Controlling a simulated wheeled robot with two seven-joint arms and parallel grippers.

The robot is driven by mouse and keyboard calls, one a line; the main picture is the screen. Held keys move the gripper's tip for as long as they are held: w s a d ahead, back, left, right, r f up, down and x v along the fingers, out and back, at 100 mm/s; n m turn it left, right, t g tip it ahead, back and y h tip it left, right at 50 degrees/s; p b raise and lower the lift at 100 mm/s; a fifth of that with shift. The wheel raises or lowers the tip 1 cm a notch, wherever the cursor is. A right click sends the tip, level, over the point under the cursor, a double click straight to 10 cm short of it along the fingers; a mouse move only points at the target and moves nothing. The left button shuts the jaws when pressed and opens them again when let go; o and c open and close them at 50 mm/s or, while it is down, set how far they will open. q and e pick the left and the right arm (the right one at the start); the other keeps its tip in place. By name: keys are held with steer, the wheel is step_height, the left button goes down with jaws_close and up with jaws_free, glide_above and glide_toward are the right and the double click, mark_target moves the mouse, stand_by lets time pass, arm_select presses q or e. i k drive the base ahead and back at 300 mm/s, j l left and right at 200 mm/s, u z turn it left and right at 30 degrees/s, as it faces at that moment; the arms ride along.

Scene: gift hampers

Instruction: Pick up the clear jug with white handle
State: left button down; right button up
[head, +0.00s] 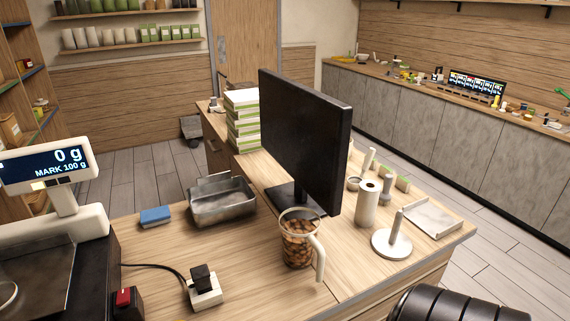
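The clear jug (297,246) stands upright on the wooden counter in the head view, just in front of a black monitor. It is filled with brown, nut-like pieces. Its white rim is at the top, and its white handle (319,258) points toward the right front. Neither of my grippers shows. A black ribbed part at the bottom right edge looks like a piece of my own arm.
Around the jug are the monitor (303,139), a metal tray (222,204), a blue sponge (155,216), a white power socket (205,291), a paper roll (367,204) and a white round stand (391,243). A scale (55,208) stands left.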

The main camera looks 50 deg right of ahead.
mark_target(300, 226)
steer(key=z, duration=1.6)
